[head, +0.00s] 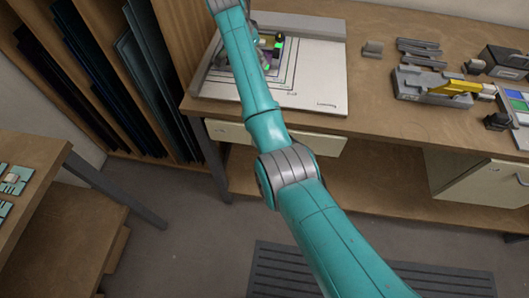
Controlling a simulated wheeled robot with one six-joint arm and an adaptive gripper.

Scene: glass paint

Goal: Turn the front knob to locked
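My teal arm reaches across the wooden workbench to a white board (318,88) with nested dark outlines and small lettering.
A grey fixture with a yellow lever (455,86) stands on the bench to the right, near small grey blocks (373,48) and a dark box (505,60). Dark glass sheets stand in a wooden rack (160,60) at left. A side table (30,150) holds small tiles.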

